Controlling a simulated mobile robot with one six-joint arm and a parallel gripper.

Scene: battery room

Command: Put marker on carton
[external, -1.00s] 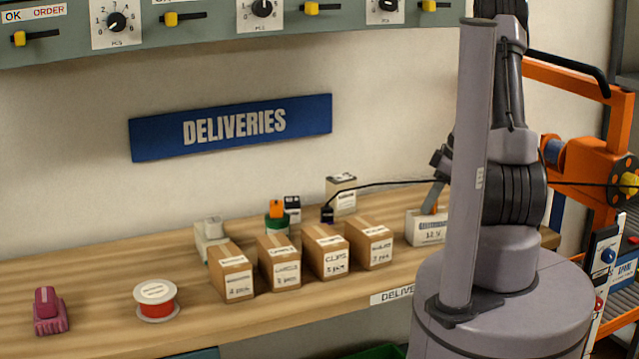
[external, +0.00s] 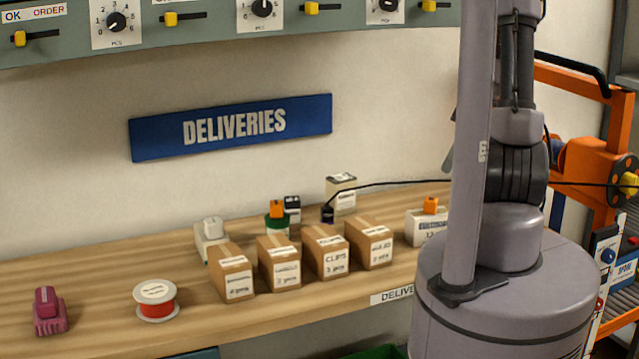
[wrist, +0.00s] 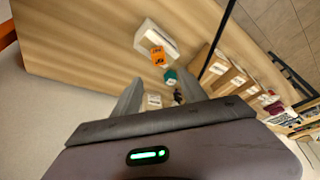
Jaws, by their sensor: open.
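A small orange block, which looks like the marker (external: 430,204), sits on top of a white box (external: 427,228) at the right end of the bench. In the wrist view the orange block (wrist: 158,56) with dark lettering rests on the white box (wrist: 163,36), ahead of my fingers. My gripper (wrist: 158,88) is open, with nothing between its fingers, and is apart from the block. In the external view my arm hides the gripper. Several brown cartons (external: 323,253) with white labels stand in a row left of the white box.
Behind the cartons stand a white device (external: 209,240), an orange-and-green item (external: 277,217) and a pale box (external: 341,194) with a black cable. A red spool (external: 156,299) and a pink object (external: 48,311) are at left. Bare bench (external: 95,290) lies between these two.

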